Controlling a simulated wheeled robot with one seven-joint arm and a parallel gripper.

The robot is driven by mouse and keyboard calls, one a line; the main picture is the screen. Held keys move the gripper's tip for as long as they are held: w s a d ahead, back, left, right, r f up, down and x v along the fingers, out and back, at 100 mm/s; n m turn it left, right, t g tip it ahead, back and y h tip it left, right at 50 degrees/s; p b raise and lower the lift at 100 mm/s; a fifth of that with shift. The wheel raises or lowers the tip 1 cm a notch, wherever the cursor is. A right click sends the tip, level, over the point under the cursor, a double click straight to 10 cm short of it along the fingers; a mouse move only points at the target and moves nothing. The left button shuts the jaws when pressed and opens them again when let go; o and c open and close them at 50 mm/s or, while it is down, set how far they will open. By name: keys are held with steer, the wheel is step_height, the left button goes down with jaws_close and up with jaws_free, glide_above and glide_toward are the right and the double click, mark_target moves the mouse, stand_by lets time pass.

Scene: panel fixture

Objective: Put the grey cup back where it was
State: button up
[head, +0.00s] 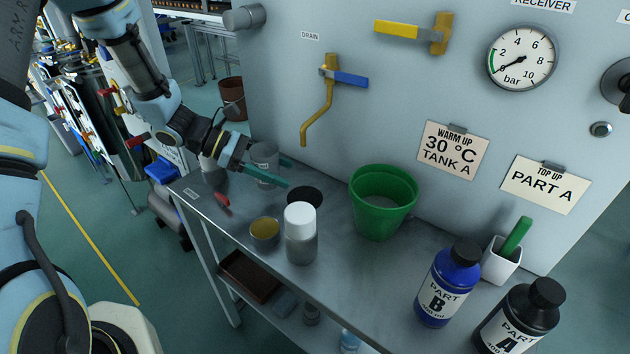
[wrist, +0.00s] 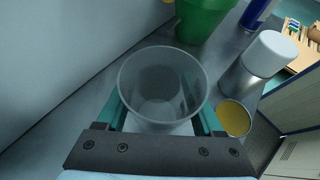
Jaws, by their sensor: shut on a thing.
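The grey cup (head: 264,158) is see-through and looks empty. It stands upright between the teal fingers of my gripper (head: 268,172), at the left end of the bench near the panel. In the wrist view the cup (wrist: 163,88) fills the space between the fingers, with my gripper (wrist: 165,122) shut on its sides. I cannot tell whether its base touches the bench. A dark round disc (head: 305,197) lies on the bench just right of the cup.
A white-capped jar (head: 301,235) and a small tin of yellow stuff (head: 265,233) stand in front. A green bucket (head: 382,203) is to the right, under the panel. A red-handled tool (head: 222,199) lies left. Blue bottle B (head: 447,285) and black bottle A (head: 520,318) stand far right.

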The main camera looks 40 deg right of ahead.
mark_target(316, 199)
step_height(316, 199, down, 2)
steer(key=shift+f, duration=0.1)
steer(key=s+d, duration=0.1)
steer(key=s+d+p, duration=0.1)
steer(key=d, duration=0.1)
steer(key=shift+s+f, duration=0.15)
steer(key=shift+s, duration=0.15)
steer(key=s+d+p, duration=0.1)
steer(key=s+d, duration=0.1)
steer(key=shift+s+d+p, duration=0.2)
steer(key=shift+d+p, duration=0.15)
steer(key=shift+s+d+f+p, duration=0.15)
steer(key=shift+s+d+p, duration=0.05)
steer(key=shift+d+p, duration=0.1)
steer(key=shift+w+a+f, duration=0.1)
steer(key=shift+f, duration=0.4)
steer(key=shift+f, duration=0.2)
steer(key=o, duration=1.4)
steer(key=shift+o, duration=0.2)
